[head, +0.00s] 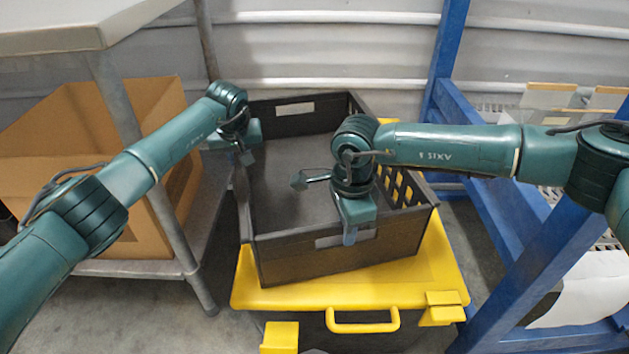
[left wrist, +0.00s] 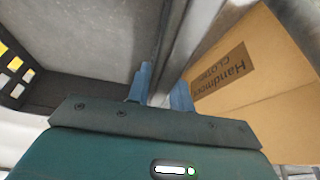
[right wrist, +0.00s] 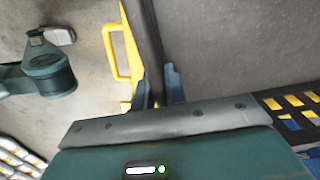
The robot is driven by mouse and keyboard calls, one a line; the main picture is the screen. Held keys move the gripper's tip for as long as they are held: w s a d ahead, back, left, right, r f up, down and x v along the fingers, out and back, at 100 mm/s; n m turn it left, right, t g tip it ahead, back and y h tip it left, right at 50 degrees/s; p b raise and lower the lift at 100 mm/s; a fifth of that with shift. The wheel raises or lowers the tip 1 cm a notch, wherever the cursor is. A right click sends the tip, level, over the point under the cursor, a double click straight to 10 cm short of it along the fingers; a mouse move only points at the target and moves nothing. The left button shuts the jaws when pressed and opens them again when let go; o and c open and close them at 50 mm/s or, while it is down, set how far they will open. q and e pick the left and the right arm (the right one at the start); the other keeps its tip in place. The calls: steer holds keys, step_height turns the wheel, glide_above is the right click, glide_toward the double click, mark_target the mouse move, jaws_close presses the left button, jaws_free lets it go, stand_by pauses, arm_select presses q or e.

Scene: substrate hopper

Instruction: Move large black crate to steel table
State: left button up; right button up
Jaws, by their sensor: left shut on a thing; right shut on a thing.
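The large black crate (head: 290,262) is empty and sits on, or just above, a yellow-lidded box (head: 440,265), turned slightly to it; I cannot tell if they touch. My left gripper (head: 246,157) is shut on the crate's left wall, which also shows between the fingers in the left wrist view (left wrist: 161,90). My right gripper (head: 349,236) is shut on the front wall, seen between the fingers in the right wrist view (right wrist: 160,88). A table with a pale top (head: 60,35) and grey metal legs stands at upper left, partly out of view.
A cardboard box (head: 155,105) sits on the table's lower shelf, close to the crate's left side; it also shows in the left wrist view (left wrist: 255,75). A blue metal frame (head: 485,150) stands close on the right. A corrugated wall (head: 320,55) is behind.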

arm_select(q)
jaws_close()
arm_select(e)
jaws_close()
stand_by(0.4)
